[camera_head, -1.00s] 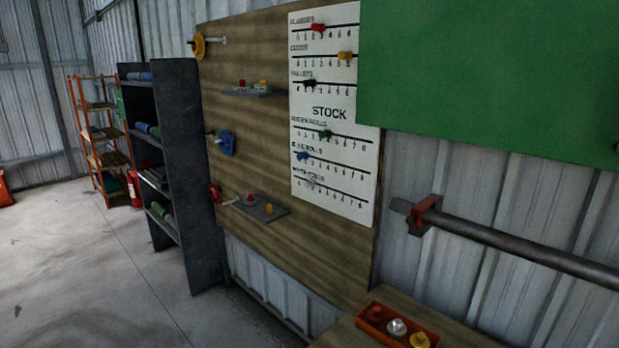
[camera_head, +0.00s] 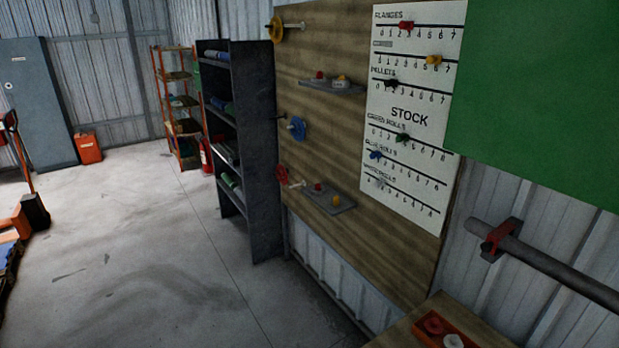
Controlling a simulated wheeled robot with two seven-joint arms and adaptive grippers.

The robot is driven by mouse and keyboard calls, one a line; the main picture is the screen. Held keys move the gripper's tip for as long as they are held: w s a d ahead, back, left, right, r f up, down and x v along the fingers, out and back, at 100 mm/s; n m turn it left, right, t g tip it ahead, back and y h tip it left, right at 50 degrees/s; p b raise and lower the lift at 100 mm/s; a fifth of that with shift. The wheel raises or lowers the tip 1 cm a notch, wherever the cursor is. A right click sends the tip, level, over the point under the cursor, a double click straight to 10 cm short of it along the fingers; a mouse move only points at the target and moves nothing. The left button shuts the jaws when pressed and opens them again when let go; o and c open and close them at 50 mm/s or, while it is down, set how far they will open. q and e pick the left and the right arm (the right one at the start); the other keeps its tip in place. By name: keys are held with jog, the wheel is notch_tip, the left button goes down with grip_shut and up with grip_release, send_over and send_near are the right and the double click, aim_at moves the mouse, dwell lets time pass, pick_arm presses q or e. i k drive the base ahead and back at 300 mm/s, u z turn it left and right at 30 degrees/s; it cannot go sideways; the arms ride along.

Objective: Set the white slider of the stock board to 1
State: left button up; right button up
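The white stock board (camera_head: 408,118) hangs on a wooden panel right of the middle. It has several horizontal slider lines with coloured sliders. The white slider (camera_head: 381,183) sits on the lowest line, near its left end; the number under it is too small and blurred to read surely. The blue slider (camera_head: 375,154) and the green slider (camera_head: 402,138) are on the lines just above. Neither of my grippers shows in the head view.
The wooden panel (camera_head: 330,140) also carries small shelves and wheels on pegs. A green board (camera_head: 545,80) and a pipe (camera_head: 560,270) are at the right. A bench (camera_head: 400,335) with an orange tray stands below. A dark shelf rack (camera_head: 262,150) stands left; open floor lies beyond.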

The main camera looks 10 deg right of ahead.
aim_at(382, 182)
jog(key=u, duration=0.7)
jog(key=i, duration=1.25)
jog(key=z, duration=0.05)
